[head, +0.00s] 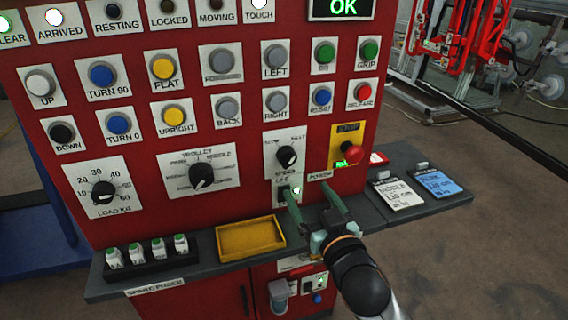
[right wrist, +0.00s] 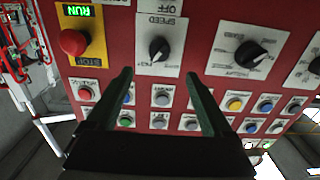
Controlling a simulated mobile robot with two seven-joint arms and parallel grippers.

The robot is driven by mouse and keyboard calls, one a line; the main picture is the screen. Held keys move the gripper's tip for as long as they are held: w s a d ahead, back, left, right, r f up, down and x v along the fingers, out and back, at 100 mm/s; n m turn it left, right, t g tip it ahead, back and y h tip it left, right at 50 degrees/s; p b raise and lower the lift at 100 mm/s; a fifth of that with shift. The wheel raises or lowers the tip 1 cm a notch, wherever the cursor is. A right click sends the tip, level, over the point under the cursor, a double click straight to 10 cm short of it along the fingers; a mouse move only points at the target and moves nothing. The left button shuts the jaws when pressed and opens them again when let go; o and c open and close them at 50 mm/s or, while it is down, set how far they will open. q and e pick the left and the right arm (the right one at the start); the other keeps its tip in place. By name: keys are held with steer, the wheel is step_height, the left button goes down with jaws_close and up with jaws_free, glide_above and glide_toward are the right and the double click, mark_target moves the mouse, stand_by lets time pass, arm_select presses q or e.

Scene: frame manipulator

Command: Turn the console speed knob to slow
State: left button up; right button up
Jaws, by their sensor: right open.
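The speed knob (head: 286,157) is a black dial on a white plate on the red console (head: 240,130). Its pale pointer mark appears to lean to the upper right, toward the FAST label. My right gripper (head: 309,198) is open and empty, below and in front of the knob. In the right wrist view the panel looks upside down. There the speed knob (right wrist: 158,50) lies just beyond the gap between the fingertips of my right gripper (right wrist: 158,78), not visibly touched. My left gripper does not show.
The red emergency stop button (head: 351,155) is right of the knob, and the trolley knob (head: 201,175) is left. A yellow tray (head: 250,238), a rack of spare fuses (head: 150,256) and cards (head: 397,191) lie on the ledge below.

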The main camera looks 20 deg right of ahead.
mark_target(290, 163)
steer(key=w, duration=1.2)
steer(key=shift+a, duration=0.2)
steer(key=shift+c, duration=0.2)
steer(key=shift+s, duration=0.1)
steer(key=c, duration=0.4)
jaws_close()
